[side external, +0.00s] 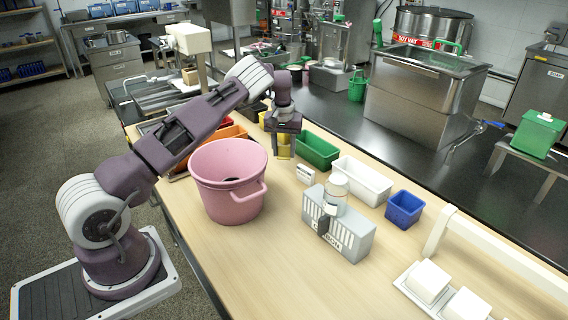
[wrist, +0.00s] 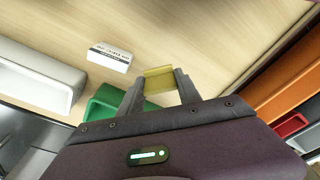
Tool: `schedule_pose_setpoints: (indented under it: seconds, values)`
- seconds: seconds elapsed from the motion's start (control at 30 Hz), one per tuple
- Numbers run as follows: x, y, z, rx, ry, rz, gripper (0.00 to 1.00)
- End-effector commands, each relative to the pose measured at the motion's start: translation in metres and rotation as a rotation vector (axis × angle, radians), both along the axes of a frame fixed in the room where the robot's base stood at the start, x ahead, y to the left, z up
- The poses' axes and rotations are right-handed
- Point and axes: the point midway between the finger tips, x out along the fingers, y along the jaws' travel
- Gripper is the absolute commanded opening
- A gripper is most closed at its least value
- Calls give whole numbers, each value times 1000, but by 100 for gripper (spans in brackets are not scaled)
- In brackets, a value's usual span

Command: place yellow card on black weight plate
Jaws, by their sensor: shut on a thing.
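My gripper (side external: 284,139) points down over the wooden table, behind and to the right of a pink bucket (side external: 228,200). In the wrist view, my gripper (wrist: 160,86) has its two fingers on either side of a yellow card (wrist: 159,72), holding it. The card (side external: 284,152) also shows as a yellow patch below the gripper in the side view. I cannot make out a black weight plate for certain. A small dark patch shows inside the bucket, but I cannot tell what it is.
A green bin (side external: 317,152), a white bin (side external: 362,181) and a blue bin (side external: 404,208) stand right of my gripper. A small white labelled block (side external: 306,174) lies nearby. A grey box (side external: 339,232) with a jar (side external: 335,190) stands nearer.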

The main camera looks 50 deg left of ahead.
Motion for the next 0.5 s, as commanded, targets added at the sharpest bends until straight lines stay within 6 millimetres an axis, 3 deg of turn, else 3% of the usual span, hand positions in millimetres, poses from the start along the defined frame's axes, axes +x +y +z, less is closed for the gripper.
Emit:
schedule_pose_setpoints:
  seconds: [0.13, 0.4, 0.5]
  values:
    - [1, 0, 29, 2, -3, -1, 0]
    - [0, 0, 39, 1, 1, 0, 0]
    - [1, 0, 52, 0, -3, -1, 0]
